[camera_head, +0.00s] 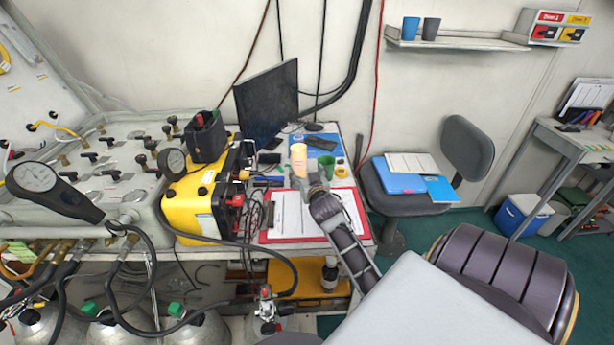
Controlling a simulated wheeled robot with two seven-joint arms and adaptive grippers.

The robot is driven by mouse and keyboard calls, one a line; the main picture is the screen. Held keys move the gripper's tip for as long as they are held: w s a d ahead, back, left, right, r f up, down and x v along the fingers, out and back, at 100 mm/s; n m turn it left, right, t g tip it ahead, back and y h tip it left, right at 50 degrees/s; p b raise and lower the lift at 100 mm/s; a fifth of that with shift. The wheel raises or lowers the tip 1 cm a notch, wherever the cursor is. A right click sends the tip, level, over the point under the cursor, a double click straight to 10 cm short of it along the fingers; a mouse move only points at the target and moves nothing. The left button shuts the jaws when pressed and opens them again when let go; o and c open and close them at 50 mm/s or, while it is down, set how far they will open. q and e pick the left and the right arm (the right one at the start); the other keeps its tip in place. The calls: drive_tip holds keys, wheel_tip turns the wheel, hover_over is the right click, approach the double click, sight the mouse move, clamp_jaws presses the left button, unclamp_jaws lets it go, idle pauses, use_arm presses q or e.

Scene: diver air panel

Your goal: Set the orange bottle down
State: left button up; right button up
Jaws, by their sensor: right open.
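A pale orange bottle (299,160) stands upright on the white desk (352,148), in front of the monitor. My right gripper (307,179) is just on the near side of it, low over the desk, with its arm coming in from the lower right. The gripper is open. The fingers look small and partly cover the bottle's lower part, so I cannot tell whether they touch it. My left gripper is not in view.
A green cup (324,168) stands close to the right of the bottle. A red clipboard (276,236) with papers lies under my right wrist. A black monitor (266,104) stands behind, and a yellow machine (197,205) stands to the left. A chair (466,150) holds blue folders.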

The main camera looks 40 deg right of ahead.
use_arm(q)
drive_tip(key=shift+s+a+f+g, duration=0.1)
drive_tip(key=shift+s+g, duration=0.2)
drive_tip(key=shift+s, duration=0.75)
